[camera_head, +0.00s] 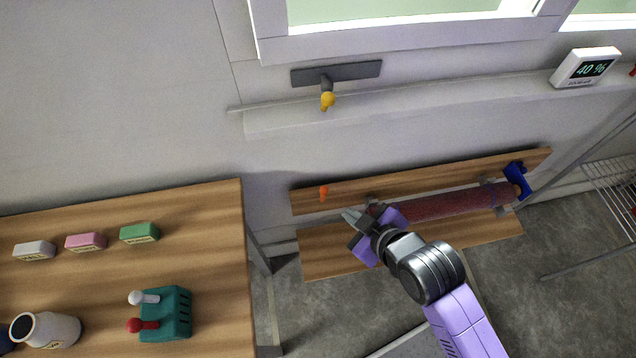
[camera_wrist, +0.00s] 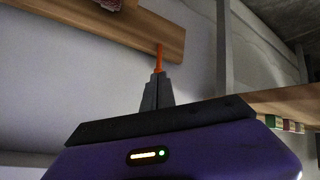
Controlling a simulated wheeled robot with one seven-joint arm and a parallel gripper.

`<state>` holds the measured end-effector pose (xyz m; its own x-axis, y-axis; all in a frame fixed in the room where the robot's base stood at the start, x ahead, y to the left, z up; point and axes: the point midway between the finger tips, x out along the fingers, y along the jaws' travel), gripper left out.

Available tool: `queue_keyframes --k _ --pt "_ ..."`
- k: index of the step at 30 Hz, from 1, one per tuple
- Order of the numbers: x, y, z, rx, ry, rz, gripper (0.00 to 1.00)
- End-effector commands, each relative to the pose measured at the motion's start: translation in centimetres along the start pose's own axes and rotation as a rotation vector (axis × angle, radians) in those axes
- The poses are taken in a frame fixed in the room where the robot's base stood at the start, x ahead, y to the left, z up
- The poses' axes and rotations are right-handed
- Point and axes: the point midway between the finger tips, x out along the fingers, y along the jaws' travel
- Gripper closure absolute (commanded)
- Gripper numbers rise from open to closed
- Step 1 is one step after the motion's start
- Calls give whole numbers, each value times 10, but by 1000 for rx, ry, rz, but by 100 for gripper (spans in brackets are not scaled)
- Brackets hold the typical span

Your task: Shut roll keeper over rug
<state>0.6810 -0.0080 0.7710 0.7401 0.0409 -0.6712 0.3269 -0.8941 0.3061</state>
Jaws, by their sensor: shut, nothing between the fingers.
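The dark red rolled rug (camera_head: 450,203) lies along a low wooden rack (camera_head: 300,236); its left end is hidden behind my gripper. A blue bracket (camera_head: 517,182) stands by its right end. A small orange tab (camera_head: 324,192) sticks out at the left end of the rack's back board; I cannot tell whether it belongs to the roll keeper. My gripper (camera_head: 348,217) is shut and empty, just below the tab in the head view. In the wrist view its fingertips (camera_wrist: 156,78) point at the orange tab (camera_wrist: 159,58); I cannot tell whether they touch.
A wooden table (camera_head: 95,285) at left holds a teal lever box (camera_head: 172,314), a white jar (camera_head: 45,330) and coloured blocks (camera_head: 140,232). A sill with a yellow-knobbed lever (camera_head: 327,100) and a 40 % display (camera_head: 584,67) runs above. A wire rack (camera_head: 612,180) stands at right.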

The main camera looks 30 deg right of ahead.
Motion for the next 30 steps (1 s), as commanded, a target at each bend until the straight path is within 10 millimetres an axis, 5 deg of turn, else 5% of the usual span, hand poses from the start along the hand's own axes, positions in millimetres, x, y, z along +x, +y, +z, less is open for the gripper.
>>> queue_keyframes --k 6,15,30 --pt "29 10 -44 -86 -67 -73 100" --pt "43 16 -94 -185 -138 -179 100" --pt "43 16 -107 -215 -159 -215 100"
